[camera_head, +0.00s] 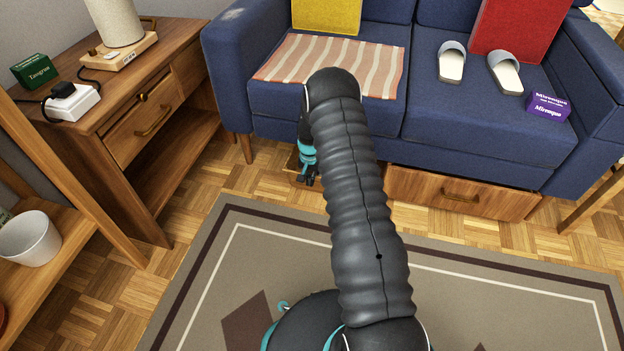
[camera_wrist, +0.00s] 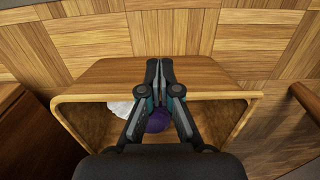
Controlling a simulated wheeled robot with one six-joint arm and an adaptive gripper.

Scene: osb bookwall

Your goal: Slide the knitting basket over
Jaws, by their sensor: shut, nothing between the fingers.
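The knitting basket shows in the wrist view as an open wooden box (camera_wrist: 98,76) with a white ball (camera_wrist: 120,109) and a purple ball (camera_wrist: 157,122) inside, partly hidden by my fingers. In the head view only a small piece of wood (camera_head: 293,161) shows beside my gripper, below the sofa front; I cannot tell its shape there. My gripper (camera_head: 308,180) is shut and empty. In the wrist view its fingertips (camera_wrist: 160,66) overlap the upper wall of the box; I cannot tell whether they touch it.
A wooden drawer (camera_head: 458,193) sits under the blue sofa (camera_head: 480,132), right of my arm. A wooden side table (camera_head: 150,120) stands at the left. Patterned rug (camera_head: 240,265) and bare parquet (camera_head: 215,180) lie in front of the sofa.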

